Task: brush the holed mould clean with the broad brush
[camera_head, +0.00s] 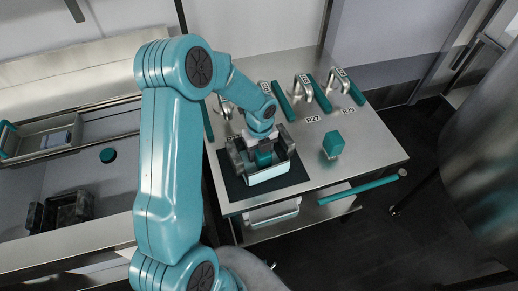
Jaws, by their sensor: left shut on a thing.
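My left gripper (262,154) points down over the black mat on the steel table. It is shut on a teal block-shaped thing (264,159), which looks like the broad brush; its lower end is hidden. An open box with a pale front wall (268,175), which looks like the mould, stands on the mat (236,187) right under the gripper. The gripper hides much of its inside, and its holes are too small to make out. I cannot tell whether the brush touches it. My right gripper is not in view.
A teal block with a pale underside (333,144) stands on the table to the right. Metal taps with teal bars (303,87) line the back edge by labels. A teal rail (360,188) runs along the front. A sink at left holds a dark boxy thing (60,210).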

